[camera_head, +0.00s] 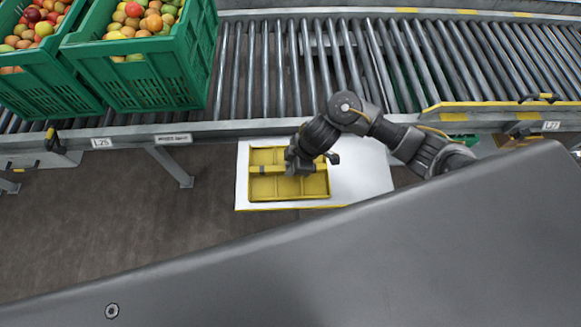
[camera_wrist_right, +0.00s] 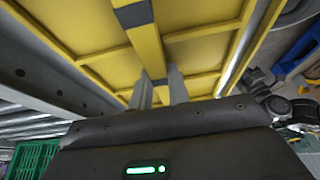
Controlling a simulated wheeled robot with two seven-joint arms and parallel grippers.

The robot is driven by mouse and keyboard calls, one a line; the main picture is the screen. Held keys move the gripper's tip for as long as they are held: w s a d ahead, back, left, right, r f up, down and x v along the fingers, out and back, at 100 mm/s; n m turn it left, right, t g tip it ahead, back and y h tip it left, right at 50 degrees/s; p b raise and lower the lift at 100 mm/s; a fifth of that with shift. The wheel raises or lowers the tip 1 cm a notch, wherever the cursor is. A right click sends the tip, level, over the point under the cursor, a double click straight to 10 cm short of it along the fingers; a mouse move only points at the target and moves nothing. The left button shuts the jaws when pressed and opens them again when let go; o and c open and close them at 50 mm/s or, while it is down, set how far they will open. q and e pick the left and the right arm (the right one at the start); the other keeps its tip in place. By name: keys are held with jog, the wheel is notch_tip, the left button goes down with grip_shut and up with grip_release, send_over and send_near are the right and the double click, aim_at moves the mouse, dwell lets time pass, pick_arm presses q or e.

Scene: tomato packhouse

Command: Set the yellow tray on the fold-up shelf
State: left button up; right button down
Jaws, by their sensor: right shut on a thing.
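The yellow tray (camera_head: 288,188) is a shallow rectangle with dividers and a central handle bar. In the head view it lies over the white fold-up shelf (camera_head: 365,180), toward the shelf's left end. It looks level; whether it touches the shelf I cannot tell. My right gripper (camera_head: 298,168) is over the tray's middle, shut on the handle bar. In the right wrist view the tray (camera_wrist_right: 205,48) fills the upper part, with the two fingers (camera_wrist_right: 160,92) at its bar. The tray hides much of the shelf's left part. My left gripper is not in view.
The shelf projects from the near side of a roller conveyor (camera_head: 260,75). Green crates (camera_head: 150,75) of tomatoes stand on the rollers at upper left. A raised flap with a yellow-striped edge (camera_head: 490,108) is at right. Floor (camera_head: 120,220) left of the shelf is clear.

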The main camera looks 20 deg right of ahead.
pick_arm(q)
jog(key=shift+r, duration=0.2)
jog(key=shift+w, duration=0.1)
pick_arm(e)
jog(key=shift+f, duration=0.1)
jog(key=c, duration=1.3)
grip_release()
jog(key=shift+c, duration=0.2)
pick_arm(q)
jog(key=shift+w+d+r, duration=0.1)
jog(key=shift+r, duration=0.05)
